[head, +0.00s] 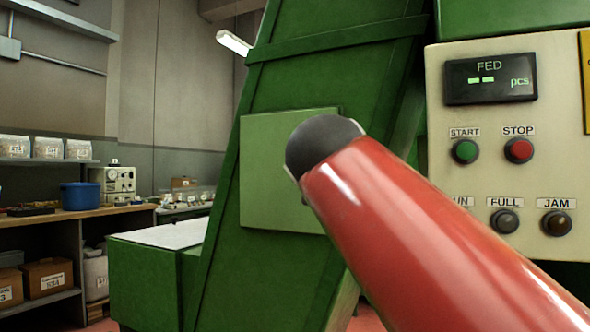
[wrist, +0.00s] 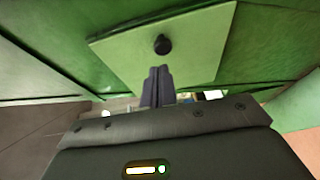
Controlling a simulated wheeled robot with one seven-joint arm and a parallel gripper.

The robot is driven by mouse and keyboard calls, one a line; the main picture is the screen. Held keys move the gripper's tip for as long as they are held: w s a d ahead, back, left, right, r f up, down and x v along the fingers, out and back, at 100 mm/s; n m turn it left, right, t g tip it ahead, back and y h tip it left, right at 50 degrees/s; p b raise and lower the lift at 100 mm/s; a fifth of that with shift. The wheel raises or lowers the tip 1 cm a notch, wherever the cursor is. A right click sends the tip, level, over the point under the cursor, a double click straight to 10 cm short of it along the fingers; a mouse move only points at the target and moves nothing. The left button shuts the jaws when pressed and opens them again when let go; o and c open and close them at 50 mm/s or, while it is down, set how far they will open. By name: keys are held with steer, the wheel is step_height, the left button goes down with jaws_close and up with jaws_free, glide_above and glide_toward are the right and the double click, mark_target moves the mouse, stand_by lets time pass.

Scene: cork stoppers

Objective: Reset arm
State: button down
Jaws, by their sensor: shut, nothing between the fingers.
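My gripper (wrist: 158,72) shows in the wrist view, its two dark fingers together and nothing between them. It points toward a light green square plate (wrist: 205,30) with a black knob (wrist: 162,45) on it. The fingertips appear just below the knob in the picture; I cannot tell the gap or whether they touch. In the head view my red arm link with a dark rounded end crosses the lower right and covers part of the light green plate (head: 270,165). My gripper and the knob are not visible in that view.
A tall green machine (head: 225,215) leans across the middle. A cream control panel (head: 555,100) with START (head: 464,151) and STOP (head: 518,150) buttons and a display (head: 490,78) stands at right. A workbench (head: 75,213) with a blue pot (head: 80,196) and boxes is at left.

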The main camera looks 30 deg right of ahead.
steer(key=s+a, duration=0.2)
steer(key=s, duration=0.5)
steer(key=shift+a+b, duration=0.15)
steer(key=shift+b, duration=0.2)
